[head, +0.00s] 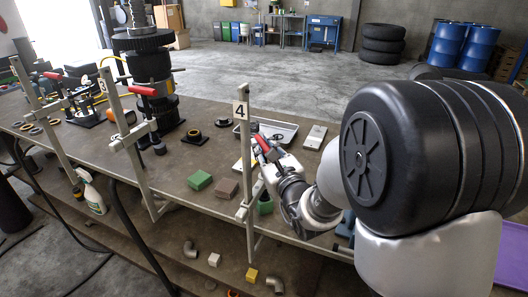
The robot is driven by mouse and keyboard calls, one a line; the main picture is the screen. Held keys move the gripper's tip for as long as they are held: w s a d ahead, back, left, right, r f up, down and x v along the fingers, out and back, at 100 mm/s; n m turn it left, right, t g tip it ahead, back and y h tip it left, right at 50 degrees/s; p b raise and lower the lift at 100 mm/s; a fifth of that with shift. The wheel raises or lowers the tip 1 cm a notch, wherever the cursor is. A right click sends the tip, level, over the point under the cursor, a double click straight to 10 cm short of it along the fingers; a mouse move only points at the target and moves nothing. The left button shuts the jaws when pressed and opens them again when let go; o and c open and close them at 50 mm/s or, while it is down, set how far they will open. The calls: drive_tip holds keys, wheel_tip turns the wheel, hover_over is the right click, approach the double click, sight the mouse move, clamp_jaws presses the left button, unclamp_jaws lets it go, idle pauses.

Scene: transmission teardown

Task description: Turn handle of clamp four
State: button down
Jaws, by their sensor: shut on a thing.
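Clamp four (247,185) stands upright at the table's front edge, with a white plate marked 4 (240,110) near its top. Its red handle (262,143) shows just right of the post. My gripper (270,158) reaches in from the right and is shut on the handle. The fingers partly hide the handle and the clamp's arm, so the exact grip is hard to see.
Another clamp with a red handle (142,90) stands to the left, with more clamps beyond. A green block (199,180) and a brown block (226,188) lie left of clamp four. A metal tray (275,130) lies behind it. A dark gear stack (150,70) stands at back left.

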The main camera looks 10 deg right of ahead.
drive_tip(key=shift+d, duration=0.1)
idle(0.3)
drive_tip(key=c, duration=1.5)
unclamp_jaws()
wheel_tip(320, 180, up, 10)
